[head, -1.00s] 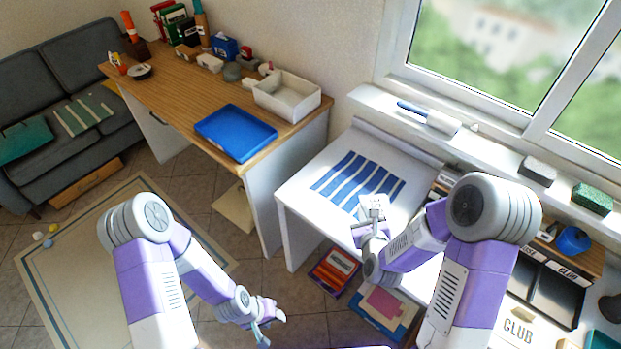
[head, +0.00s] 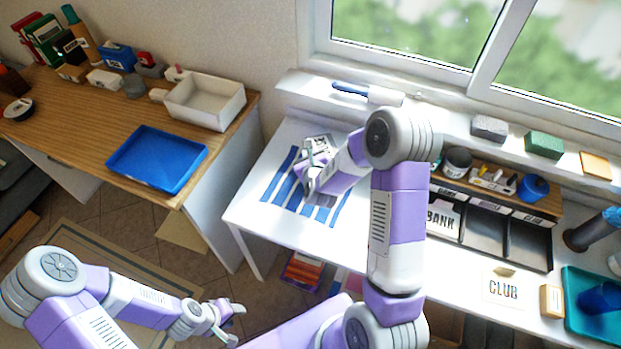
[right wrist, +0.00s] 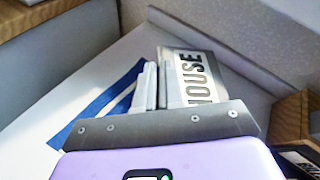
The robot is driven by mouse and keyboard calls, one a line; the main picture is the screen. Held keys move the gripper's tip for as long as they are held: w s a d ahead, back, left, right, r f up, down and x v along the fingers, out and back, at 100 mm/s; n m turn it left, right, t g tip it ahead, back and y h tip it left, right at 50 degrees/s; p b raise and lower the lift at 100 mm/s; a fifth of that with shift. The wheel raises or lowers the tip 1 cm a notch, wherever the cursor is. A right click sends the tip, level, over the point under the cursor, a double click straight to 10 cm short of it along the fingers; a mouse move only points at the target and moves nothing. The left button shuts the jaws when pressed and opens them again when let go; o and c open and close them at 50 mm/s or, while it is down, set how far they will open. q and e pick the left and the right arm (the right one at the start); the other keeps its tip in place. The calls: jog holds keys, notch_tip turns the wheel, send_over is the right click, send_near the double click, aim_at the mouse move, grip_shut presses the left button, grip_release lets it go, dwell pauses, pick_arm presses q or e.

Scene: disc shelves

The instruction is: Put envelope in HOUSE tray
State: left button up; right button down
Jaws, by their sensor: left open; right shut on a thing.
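A white envelope (right wrist: 192,85) with large dark letters reading HOUSE is in the right wrist view, at the fingers of my right gripper (right wrist: 158,88). It is partly hidden by them. In the head view, the envelope (head: 320,141) shows small above the blue striped cloth, and my right gripper (head: 314,166) is shut on it. A row of dark trays (head: 485,236) stands on the white table at the right, its left part hidden behind my right arm. I cannot read which tray is marked HOUSE. My left gripper (head: 228,322) is open and empty, low in front of the tables.
A BANK envelope (head: 441,219) stands in one dark tray. A CLUB envelope (head: 503,287) lies on the white table in front of the trays. A teal tray (head: 574,325) is at far right. A blue tray (head: 156,158) and a white bin (head: 205,103) are on the wooden desk.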

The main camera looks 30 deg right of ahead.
jog(key=w+d+f+m+g+h+b, duration=0.1)
jog(key=w+d+m+g+h+b, duration=0.2)
jog(key=d, duration=1)
jog(key=shift+t+h, duration=0.3)
jog(key=shift+t, duration=0.3)
jog(key=f, duration=0.5)
jog(key=shift+s+f, duration=0.2)
jog(key=shift+s, duration=0.15)
jog(key=shift+f+b, duration=0.5)
jog(key=shift+f, duration=1.7)
jog(key=shift+f+b, duration=0.25)
jog(key=shift+b, duration=0.2)
jog(key=c, duration=1.3)
grip_release()
jog(key=shift+r, duration=0.1)
